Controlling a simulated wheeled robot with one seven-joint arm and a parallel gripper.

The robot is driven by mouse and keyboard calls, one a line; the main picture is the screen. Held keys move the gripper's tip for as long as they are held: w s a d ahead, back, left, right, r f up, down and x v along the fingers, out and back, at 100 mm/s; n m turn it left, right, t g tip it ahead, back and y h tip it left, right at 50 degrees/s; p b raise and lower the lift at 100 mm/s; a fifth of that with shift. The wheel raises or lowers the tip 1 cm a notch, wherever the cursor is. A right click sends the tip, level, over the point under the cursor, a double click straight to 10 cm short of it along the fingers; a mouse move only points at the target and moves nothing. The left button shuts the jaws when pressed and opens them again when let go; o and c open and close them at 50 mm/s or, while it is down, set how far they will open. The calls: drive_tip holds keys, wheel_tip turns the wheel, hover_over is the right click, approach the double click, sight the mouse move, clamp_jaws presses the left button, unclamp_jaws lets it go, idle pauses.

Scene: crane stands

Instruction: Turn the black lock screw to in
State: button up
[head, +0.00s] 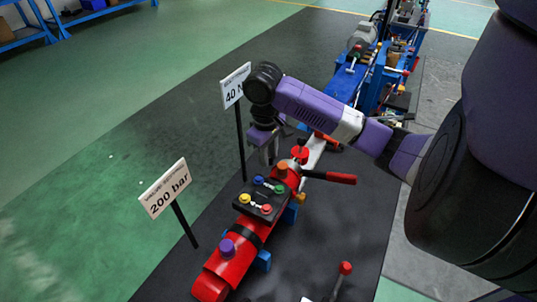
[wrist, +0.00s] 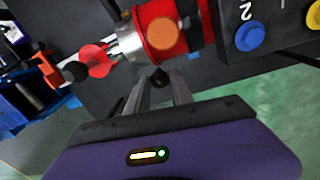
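A small black knob (wrist: 158,77), which looks like the lock screw, shows in the wrist view at the lower edge of the red cylinder body (wrist: 172,28). My gripper (wrist: 157,88) has its two fingers on either side of this knob. A gap seems to show between the fingers and the knob, so the fingers look open; contact is not clear. In the head view my gripper (head: 270,160) points down beside the upper part of the red cylinder (head: 226,262). The lock screw cannot be made out in the head view. Whether it is in or out cannot be told.
A black panel (head: 268,212) with coloured buttons sits on the cylinder. A red-handled lever (head: 328,177) sticks out to the right. Signs reading "200 bar" (head: 165,190) and "40 N" (head: 235,86) stand at the left. A blue machine (head: 357,80) is behind.

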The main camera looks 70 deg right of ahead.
drive_tip(key=shift+o, duration=1.2)
drive_tip(key=shift+r, duration=0.1)
drive_tip(key=r, duration=0.7)
drive_tip(key=shift+w+a+r, duration=0.1)
drive_tip(key=shift+a+r, duration=0.2)
drive_tip(key=shift+a, duration=0.05)
